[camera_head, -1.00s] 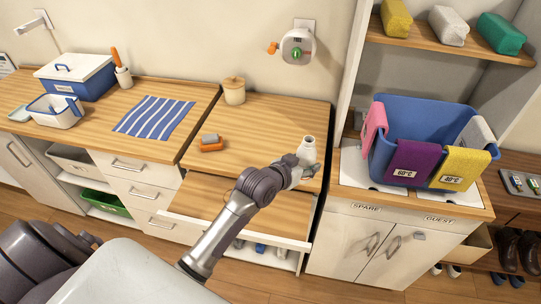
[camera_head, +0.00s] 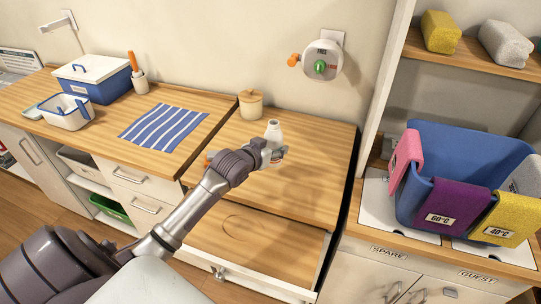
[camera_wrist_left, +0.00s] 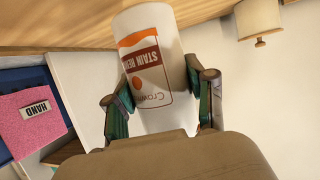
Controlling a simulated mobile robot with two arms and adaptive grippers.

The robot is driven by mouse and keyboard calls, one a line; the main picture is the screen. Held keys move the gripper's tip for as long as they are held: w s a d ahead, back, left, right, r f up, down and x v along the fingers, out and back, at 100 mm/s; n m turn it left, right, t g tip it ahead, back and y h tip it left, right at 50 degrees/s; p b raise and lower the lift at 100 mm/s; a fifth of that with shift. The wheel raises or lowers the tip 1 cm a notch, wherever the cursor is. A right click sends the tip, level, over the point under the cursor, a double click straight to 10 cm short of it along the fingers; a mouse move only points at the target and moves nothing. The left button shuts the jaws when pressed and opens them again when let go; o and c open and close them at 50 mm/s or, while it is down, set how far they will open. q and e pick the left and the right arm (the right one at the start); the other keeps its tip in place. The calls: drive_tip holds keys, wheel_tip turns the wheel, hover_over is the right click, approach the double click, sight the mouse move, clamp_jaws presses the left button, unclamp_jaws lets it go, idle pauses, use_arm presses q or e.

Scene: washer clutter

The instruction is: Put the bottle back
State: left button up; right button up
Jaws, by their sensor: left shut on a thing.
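My left gripper (camera_head: 277,155) is shut on a white bottle (camera_head: 273,131), which stands upright above the middle of the wooden counter. I cannot tell if its base touches the counter. In the left wrist view the bottle (camera_wrist_left: 158,62) appears upside down, with a white, orange and brown label reading "STAIN REM" and "Crown". The two green-padded fingers (camera_wrist_left: 163,108) press on its sides. The bottle's lower part is partly hidden by the gripper in the head view. My right gripper is not in view.
A lidded beige jar (camera_head: 250,104) stands behind the bottle. A pull-out drawer or board (camera_head: 262,243) is open below the counter (camera_head: 318,165). A blue basin (camera_head: 455,150) with hanging cloths is at right; a striped cloth (camera_head: 163,124) lies at left. The counter's right side is clear.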

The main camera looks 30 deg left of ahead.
use_arm(q)
drive_tip(key=shift+w+a+f, duration=0.1)
drive_tip(key=shift+a+f, duration=0.3)
drive_tip(key=shift+a, duration=0.2)
wheel_tip(320, 180, down, 3)
drive_tip(key=shift+f+p, duration=0.15)
drive_tip(key=shift+p, duration=0.3)
drive_tip(key=shift+f, duration=0.25)
drive_tip(key=shift+d+f, duration=0.1)
drive_tip(key=shift+f, duration=0.05)
drive_tip(key=o, duration=1.3)
drive_tip(key=shift+o, duration=0.2)
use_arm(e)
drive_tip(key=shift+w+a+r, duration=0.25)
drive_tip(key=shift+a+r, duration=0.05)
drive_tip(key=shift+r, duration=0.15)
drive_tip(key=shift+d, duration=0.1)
